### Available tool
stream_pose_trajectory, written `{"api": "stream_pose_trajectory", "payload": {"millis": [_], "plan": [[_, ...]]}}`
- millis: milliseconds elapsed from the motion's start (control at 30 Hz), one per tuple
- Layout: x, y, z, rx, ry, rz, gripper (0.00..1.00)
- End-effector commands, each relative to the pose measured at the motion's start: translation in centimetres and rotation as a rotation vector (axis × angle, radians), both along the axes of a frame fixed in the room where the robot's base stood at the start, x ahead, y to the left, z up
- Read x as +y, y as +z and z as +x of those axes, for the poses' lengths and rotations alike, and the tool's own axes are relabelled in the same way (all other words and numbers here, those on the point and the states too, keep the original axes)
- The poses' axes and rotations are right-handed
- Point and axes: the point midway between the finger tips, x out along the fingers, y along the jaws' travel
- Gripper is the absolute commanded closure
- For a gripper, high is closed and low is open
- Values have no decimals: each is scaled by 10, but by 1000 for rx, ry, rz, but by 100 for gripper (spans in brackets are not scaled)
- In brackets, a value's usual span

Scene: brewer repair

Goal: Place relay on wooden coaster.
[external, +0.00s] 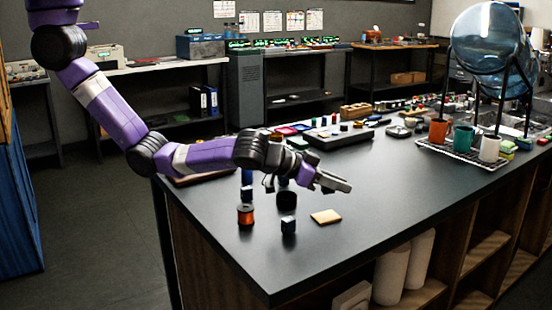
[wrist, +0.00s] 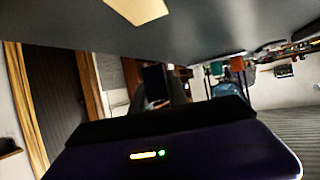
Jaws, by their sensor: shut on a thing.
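The wooden coaster (external: 326,217) is a flat, pale tan square lying on the dark counter, with nothing on it. Part of it shows at the top edge of the wrist view (wrist: 138,8). My gripper (external: 339,184) is above the counter, over and slightly right of the coaster and apart from it. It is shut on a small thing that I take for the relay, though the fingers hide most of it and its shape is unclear. In the wrist view, my purple hand fills the bottom and the fingertips cannot be made out.
An orange spool (external: 245,215), a small dark block (external: 288,225) and a black cylinder (external: 287,200) stand left of the coaster. A rack with mugs (external: 460,152) and a large glass globe (external: 489,50) are at the right. The counter right of the coaster is clear.

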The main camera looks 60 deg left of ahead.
Motion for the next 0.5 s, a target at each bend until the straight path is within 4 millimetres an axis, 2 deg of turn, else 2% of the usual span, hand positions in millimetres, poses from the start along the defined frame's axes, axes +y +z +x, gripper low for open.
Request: {"api": "stream_pose_trajectory", "payload": {"millis": [100,267,500], "plan": [[0,-15,0,2,0,2,100],[0,-27,0,0,0,2,100],[0,-59,0,0,-1,2,100]]}}
